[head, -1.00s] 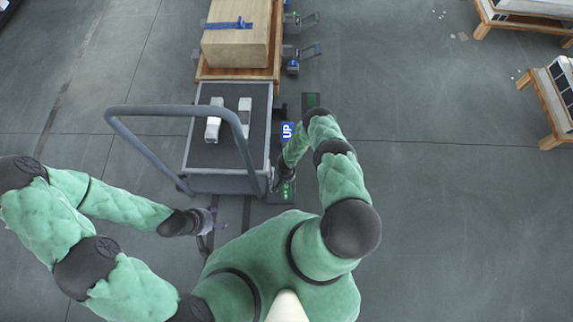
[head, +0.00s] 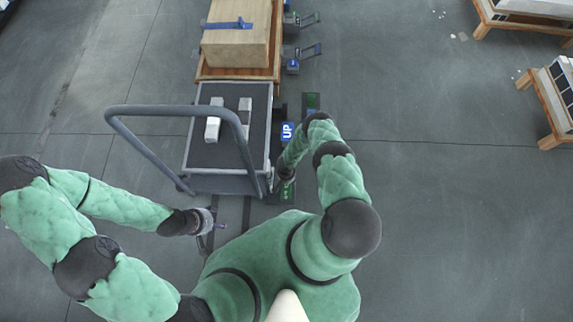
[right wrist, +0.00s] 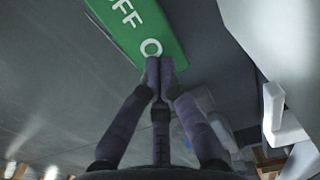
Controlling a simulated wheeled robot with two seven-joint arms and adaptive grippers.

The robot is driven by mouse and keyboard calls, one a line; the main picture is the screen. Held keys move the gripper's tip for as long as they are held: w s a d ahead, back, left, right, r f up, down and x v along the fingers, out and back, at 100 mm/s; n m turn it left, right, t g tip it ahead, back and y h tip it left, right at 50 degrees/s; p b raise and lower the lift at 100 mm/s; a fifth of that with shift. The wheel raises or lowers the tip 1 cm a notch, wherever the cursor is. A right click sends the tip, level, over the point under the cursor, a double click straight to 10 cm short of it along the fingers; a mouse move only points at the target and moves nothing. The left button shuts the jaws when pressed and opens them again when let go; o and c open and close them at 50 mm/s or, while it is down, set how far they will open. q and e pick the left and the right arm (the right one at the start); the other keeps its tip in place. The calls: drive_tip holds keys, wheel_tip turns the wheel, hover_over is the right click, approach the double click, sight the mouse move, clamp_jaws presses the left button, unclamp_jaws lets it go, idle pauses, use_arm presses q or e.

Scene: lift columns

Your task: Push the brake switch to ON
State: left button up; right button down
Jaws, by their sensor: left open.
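A green panel (right wrist: 130,25) with white "OFF" lettering and part of an "O" lies at the top of the right wrist view. The green brake panel (head: 285,191) shows beside the cart's near right corner in the head view. My right gripper (right wrist: 160,62) has its two fingertips together at the panel's lower edge, over the lettering; I cannot tell whether they touch it. The switch's own lever cannot be made out. My left gripper (head: 214,222) is open and empty, left of the panel.
A wooden box (head: 235,47) sits behind. The floor to the right is clear up to wooden pallets (head: 540,110).

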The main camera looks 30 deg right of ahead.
drive_tip(key=shift+s+f, duration=0.1)
drive_tip(key=shift+f, duration=0.3)
drive_tip(key=shift+r+p, duration=1.85)
drive_tip(key=shift+r, duration=1.65)
